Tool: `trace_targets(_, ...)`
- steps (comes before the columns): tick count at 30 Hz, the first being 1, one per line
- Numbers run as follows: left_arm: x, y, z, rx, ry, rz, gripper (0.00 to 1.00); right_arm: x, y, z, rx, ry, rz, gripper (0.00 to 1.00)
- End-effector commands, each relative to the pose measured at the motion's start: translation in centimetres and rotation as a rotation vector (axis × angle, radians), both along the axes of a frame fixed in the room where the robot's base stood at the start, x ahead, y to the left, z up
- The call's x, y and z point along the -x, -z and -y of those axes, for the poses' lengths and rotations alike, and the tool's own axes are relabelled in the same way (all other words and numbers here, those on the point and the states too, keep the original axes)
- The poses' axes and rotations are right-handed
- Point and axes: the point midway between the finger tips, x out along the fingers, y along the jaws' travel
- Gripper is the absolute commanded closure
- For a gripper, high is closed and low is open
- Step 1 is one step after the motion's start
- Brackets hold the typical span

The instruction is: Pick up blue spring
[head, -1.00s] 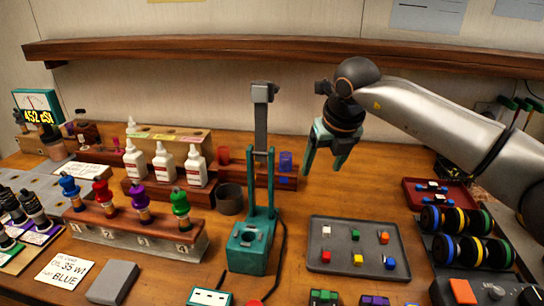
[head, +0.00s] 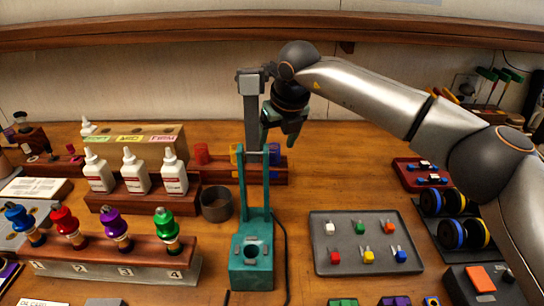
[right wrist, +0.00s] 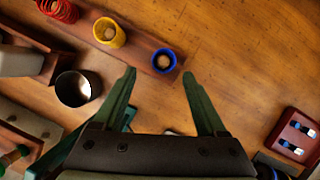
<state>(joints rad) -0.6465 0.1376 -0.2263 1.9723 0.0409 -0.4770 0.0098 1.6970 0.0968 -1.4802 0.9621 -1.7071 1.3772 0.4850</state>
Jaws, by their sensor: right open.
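The blue spring (head: 274,154) stands at the right end of a low wooden rack (head: 222,172), partly hidden behind the green press and below my right gripper in the head view. In the right wrist view the blue spring (right wrist: 163,61) shows as a blue ring around a pale peg, just beyond and between the fingertips. My right gripper (right wrist: 159,75) is open and empty, with its green fingers apart. In the head view the right gripper (head: 283,138) hangs at the rack's right end. I cannot tell the exact height gap. My left gripper is out of view.
A yellow spring (right wrist: 109,32) and a red spring (right wrist: 58,10) stand on the same rack. The green press (head: 252,250) with its tall post is close to the gripper. A dark metal cup (right wrist: 78,88) stands nearby. A grey parts tray (head: 320,258) lies right.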

Motion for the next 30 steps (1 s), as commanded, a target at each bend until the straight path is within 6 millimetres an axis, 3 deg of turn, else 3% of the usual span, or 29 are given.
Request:
trace_targets(9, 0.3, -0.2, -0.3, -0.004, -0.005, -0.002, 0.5, -1.8, 3.9, -0.4, 0.001, 0.0, -0.003, 0.26)
trace_targets(17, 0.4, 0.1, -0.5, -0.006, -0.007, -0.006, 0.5, -2.0, 4.2, -0.4, 0.001, 0.0, 0.0, 0.26)
trace_targets(30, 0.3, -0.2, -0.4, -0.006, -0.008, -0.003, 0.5, -2.0, 4.2, -0.4, 0.001, 0.0, 0.0, 0.73)
